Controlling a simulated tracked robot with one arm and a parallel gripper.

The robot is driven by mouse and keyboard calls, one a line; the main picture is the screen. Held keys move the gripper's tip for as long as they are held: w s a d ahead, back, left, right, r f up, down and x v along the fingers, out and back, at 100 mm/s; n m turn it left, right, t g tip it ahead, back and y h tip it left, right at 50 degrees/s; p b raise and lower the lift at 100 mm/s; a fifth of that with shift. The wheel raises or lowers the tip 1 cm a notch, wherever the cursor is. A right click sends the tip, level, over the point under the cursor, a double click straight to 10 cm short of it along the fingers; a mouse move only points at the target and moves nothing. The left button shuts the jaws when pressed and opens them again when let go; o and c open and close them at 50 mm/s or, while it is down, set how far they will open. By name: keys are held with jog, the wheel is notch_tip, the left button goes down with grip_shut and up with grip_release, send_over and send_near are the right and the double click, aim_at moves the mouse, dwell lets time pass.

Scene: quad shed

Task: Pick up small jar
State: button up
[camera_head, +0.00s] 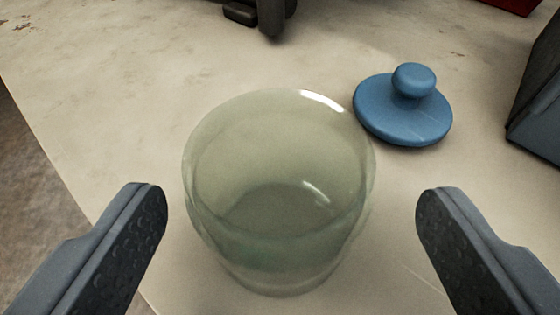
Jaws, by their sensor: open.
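A small clear glass jar (280,200) stands upright and open-topped on the pale surface in the middle of the head camera view. It looks empty. My gripper (292,205) is open, with one dark textured finger to the left of the jar and the other to the right. There is a visible gap between each finger and the glass, wider on the right. A blue round lid with a knob (405,108) lies on the surface behind the jar to the right.
The pale worn tabletop (120,80) has its edge running down the left side, with brown floor beyond. A dark box-like object (540,105) stands at the right edge. A dark object (268,14) and a red one (518,4) are cut off at the top.

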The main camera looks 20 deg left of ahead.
aim_at(282, 153)
jog(key=b+x, duration=0.1)
jog(key=x, duration=0.4)
jog(key=shift+a+f, duration=0.1)
jog(key=shift+a, duration=0.15)
jog(key=c, duration=1.1)
